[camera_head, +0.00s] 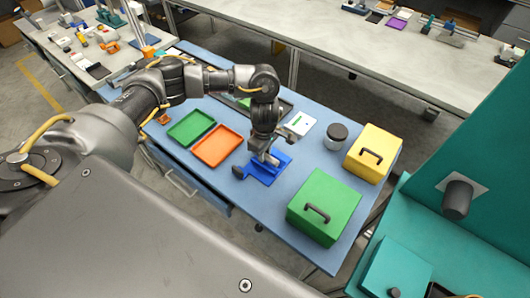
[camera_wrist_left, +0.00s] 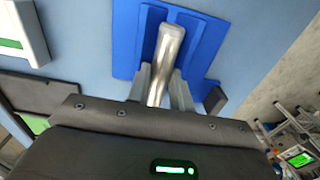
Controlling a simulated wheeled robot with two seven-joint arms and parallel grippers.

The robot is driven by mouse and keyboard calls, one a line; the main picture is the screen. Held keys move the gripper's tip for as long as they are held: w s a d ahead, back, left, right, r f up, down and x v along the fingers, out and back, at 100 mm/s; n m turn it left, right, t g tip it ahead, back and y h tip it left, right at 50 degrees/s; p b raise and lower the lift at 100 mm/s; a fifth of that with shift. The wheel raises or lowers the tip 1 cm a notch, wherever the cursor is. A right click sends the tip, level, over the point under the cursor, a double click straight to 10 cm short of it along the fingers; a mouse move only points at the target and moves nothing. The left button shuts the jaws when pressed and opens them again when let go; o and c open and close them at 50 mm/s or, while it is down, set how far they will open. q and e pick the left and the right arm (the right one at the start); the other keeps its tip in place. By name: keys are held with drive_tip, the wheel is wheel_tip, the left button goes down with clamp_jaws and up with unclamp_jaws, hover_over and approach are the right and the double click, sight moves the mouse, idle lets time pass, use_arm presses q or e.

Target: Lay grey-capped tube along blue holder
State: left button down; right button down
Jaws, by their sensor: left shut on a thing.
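The blue holder (camera_head: 266,176) lies on the blue table, below my left gripper (camera_head: 264,150). In the left wrist view the blue holder (camera_wrist_left: 205,42) has raised walls on either side of a channel. My left gripper (camera_wrist_left: 158,85) is shut on a silver-grey tube (camera_wrist_left: 166,58), with its pale grey end (camera_wrist_left: 172,32) pointing away from the wrist. The tube is over the holder and roughly in line with its channel. I cannot tell whether it touches the holder's floor. The tube's near end is hidden by the gripper. My right gripper is not in view.
A green tray (camera_head: 191,127) and an orange tray (camera_head: 216,146) lie left of the holder. A green box (camera_head: 323,207), a yellow box (camera_head: 372,153) and a dark-lidded jar (camera_head: 337,136) stand to the right. A small dark piece (camera_wrist_left: 215,100) is beside the holder.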

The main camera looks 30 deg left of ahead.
use_arm(q)
drive_tip(key=c, duration=1.2)
unclamp_jaws()
drive_tip(key=shift+c, duration=0.2)
drive_tip(key=shift+o, duration=0.4)
drive_tip(key=shift+r, duration=0.4)
wheel_tip(320, 180, up, 10)
